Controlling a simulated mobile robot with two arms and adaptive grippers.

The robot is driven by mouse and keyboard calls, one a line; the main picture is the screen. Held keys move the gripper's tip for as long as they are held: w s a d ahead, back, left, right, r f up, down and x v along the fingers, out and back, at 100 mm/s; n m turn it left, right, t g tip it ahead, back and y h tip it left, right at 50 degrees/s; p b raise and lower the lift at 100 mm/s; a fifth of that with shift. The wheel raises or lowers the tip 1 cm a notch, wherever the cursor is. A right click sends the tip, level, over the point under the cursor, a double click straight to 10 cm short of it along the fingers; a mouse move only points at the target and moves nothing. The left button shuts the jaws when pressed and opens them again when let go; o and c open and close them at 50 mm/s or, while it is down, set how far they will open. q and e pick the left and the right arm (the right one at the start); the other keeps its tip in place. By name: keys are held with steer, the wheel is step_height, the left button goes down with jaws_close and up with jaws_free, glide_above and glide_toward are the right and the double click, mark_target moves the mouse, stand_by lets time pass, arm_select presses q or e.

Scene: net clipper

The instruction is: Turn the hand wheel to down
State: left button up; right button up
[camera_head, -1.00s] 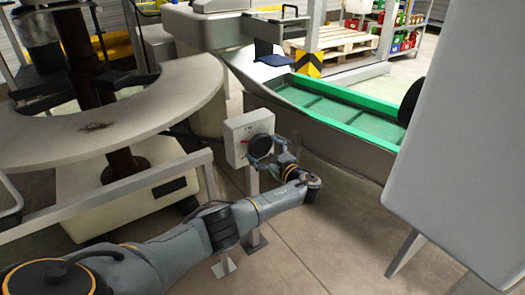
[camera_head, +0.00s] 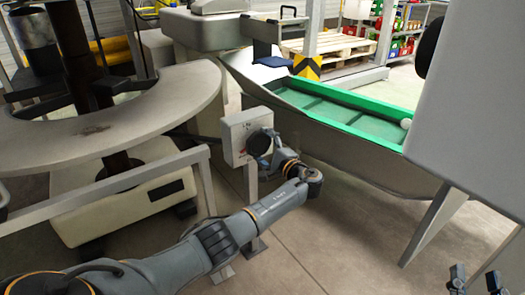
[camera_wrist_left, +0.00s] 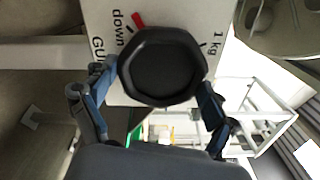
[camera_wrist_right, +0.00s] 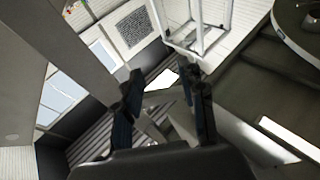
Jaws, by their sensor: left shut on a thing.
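The black, many-sided hand wheel (camera_wrist_left: 162,67) sits on a pale control box (camera_head: 234,128). In the left wrist view the face carries the words "down" and "1 kg". A red pointer mark (camera_wrist_left: 138,20) shows at the wheel's edge, beside "down". My left gripper (camera_wrist_left: 156,85) is shut on the wheel, with one finger on each side of its rim. In the head view the wheel (camera_head: 260,142) is partly covered by my left gripper. My right gripper (camera_wrist_right: 165,92) is open and empty, away from the wheel; its fingertips show at the head view's lower right (camera_head: 476,282).
A curved grey table (camera_head: 125,118) and a metal rail (camera_head: 100,190) stand left of the box. Floor is clear to the right of the box.

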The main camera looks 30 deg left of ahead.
arm_select(q)
steer(key=n+b, duration=0.1)
steer(key=n, duration=0.2)
steer(key=shift+b, duration=0.35)
arm_select(e)
steer(key=s+r+t+y, duration=0.2)
steer(key=s+r+t, duration=0.3)
steer(key=r, duration=0.2)
steer(key=shift+s+d+r+t, duration=0.15)
steer(key=shift+s+r+t, duration=0.05)
steer(key=shift+r+t, duration=0.2)
arm_select(q)
steer(key=o, duration=1)
steer(key=shift+c, duration=0.2)
steer(key=v, duration=1.2)
